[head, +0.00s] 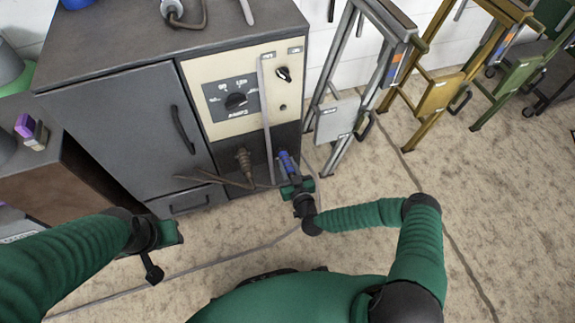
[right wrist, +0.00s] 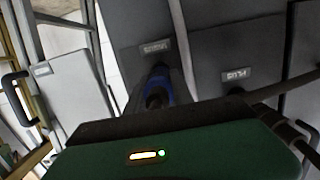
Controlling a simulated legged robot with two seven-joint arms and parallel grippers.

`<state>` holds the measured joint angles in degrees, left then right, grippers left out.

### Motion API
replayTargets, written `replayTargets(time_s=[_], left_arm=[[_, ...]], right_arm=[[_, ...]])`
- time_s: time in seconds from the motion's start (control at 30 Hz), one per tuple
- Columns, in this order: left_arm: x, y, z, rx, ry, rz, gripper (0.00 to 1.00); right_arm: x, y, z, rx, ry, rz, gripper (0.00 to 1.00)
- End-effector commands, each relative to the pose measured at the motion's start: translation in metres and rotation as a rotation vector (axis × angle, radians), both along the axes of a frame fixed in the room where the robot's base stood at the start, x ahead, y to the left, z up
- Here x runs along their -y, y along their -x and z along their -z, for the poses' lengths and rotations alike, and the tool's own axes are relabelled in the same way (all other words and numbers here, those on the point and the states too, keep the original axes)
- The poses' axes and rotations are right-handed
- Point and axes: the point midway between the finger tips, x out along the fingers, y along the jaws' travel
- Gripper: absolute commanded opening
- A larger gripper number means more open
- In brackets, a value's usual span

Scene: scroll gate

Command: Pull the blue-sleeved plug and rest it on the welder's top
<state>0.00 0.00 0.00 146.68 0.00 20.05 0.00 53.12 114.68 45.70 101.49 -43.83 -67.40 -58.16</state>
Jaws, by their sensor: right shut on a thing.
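The welder is a dark grey cabinet with a beige control panel (head: 240,95) and a flat grey top (head: 130,32). The blue-sleeved plug (head: 286,161) is at the lower right of the welder's front. In the right wrist view its blue sleeve (right wrist: 158,88) stands below a small label on the dark front; whether its tip is seated is hidden. My right gripper (head: 292,180) is shut on the plug; the jaws are largely hidden. My left gripper (head: 160,250) hangs low at the left, apart from the welder, and its jaws do not show clearly.
A brown plug (head: 245,164) with a cable sits left of the blue one. A pale vertical bar (head: 266,115) runs down the panel. A metal shackle (head: 178,12) lies on the welder's top; the top's middle is bare. Grey and yellow frames (head: 340,118) stand at right.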

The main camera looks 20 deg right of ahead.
Motion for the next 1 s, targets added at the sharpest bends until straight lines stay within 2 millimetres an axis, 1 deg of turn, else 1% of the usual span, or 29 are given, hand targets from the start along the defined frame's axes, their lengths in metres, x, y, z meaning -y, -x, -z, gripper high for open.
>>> replayTargets(time_s=[0.47,1.0], left_arm=[[0.000,0.000,-0.001,0.000,0.000,0.000,0.36],[0.000,0.000,-0.014,0.000,0.000,0.000,0.36]], right_arm=[[0.000,0.002,0.000,0.000,0.000,0.001,0.00],[0.001,0.024,-0.001,0.000,0.001,0.000,0.00]])
